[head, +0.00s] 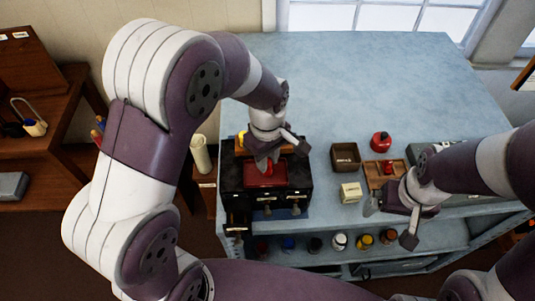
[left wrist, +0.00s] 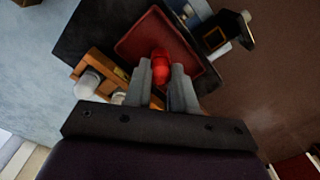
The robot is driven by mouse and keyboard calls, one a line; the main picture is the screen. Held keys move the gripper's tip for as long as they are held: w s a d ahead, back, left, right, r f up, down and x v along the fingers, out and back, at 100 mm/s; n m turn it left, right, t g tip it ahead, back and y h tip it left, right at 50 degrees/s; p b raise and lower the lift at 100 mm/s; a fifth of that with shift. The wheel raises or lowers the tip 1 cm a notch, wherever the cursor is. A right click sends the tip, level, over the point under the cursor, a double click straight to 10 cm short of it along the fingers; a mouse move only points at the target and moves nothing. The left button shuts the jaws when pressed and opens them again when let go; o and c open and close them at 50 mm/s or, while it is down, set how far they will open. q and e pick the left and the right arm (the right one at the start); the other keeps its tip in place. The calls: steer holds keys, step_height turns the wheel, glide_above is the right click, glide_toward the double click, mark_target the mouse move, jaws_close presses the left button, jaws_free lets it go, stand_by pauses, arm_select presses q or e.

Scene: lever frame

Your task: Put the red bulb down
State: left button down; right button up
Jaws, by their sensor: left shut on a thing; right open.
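The red bulb (left wrist: 160,65) is between the fingers of my left gripper (left wrist: 161,85) in the left wrist view, and the gripper is shut on it. In the head view the left gripper (head: 268,160) is over the red tray (head: 262,181) on top of the black lever box (head: 230,178). The red tray also shows behind the bulb in the left wrist view (left wrist: 140,40). I cannot tell whether the bulb touches the tray. My right gripper (head: 393,216) is open and empty near the table's front edge, at the right.
A wooden rack (left wrist: 96,63) with a white bulb (left wrist: 88,84) is beside the tray. A small drawer (head: 237,226) sticks out at the box's front left. A dark square bin (head: 345,158), a cream block (head: 351,192) and a round red item (head: 381,142) stand to the right. The table's back is clear.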

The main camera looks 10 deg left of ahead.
arm_select(q)
steer(key=shift+s+a+f, duration=0.15)
steer(key=shift+a, duration=0.25)
steer(key=shift+d+f, duration=0.1)
steer(key=shift+f, duration=0.05)
steer(key=c, duration=0.9)
jaws_free()
steer(key=shift+d, duration=0.2)
steer(key=shift+c, duration=0.2)
steer(key=shift+a, duration=0.1)
arm_select(e)
steer(key=shift+s+a, duration=0.1)
steer(key=shift+a, duration=0.15)
